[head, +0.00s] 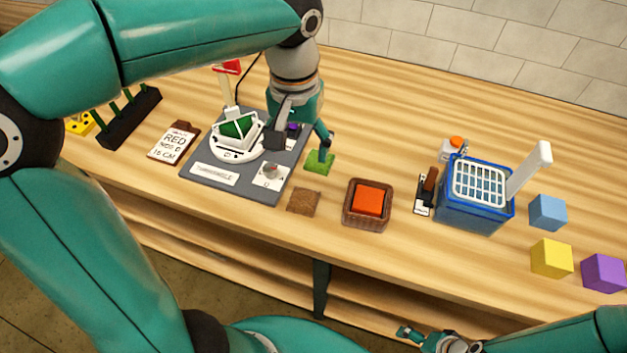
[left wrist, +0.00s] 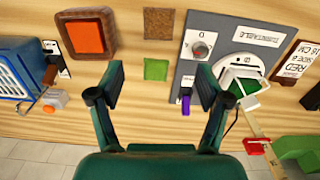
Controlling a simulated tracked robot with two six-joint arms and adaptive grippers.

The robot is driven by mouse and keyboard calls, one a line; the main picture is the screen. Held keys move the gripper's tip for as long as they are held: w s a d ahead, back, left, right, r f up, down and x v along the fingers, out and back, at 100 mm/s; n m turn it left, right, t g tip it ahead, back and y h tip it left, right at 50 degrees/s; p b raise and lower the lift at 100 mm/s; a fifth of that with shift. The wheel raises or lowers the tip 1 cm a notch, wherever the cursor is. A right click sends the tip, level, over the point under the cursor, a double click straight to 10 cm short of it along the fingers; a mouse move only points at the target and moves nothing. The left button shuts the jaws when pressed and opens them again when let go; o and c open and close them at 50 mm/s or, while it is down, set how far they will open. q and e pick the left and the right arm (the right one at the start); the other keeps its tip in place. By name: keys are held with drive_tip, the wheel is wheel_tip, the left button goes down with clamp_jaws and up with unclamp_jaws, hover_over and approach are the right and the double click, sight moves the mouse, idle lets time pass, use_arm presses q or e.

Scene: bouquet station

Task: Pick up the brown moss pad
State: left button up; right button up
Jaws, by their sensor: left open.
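The brown moss pad (head: 303,201) is a flat, rough brown square lying on the wooden table, in front of a green moss pad (head: 319,162). In the left wrist view the brown moss pad (left wrist: 159,22) is at the top middle, with the green moss pad (left wrist: 157,69) nearer the jaws. My left gripper (head: 300,143) is open and empty, its fingers near the green pad and the turntable. It is behind the brown pad and apart from it. My right gripper (head: 420,338) is low at the bottom edge, partly cut off; its jaws are unclear.
A grey turntable base (head: 209,186) with a white-and-green piece stands left of the brown pad. A blue basket (head: 470,215) and several coloured cubes are farther right. The table's front edge is close.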

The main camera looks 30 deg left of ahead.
use_arm(q)
hover_over(303, 198)
wheel_tip(303, 198, down, 10)
drive_tip(key=shift+f, duration=0.1)
drive_tip(key=shift+f+p, duration=0.45)
drive_tip(key=shift+f, duration=2.8)
drive_tip(key=shift+c, duration=0.2)
drive_tip(key=c, duration=0.5)
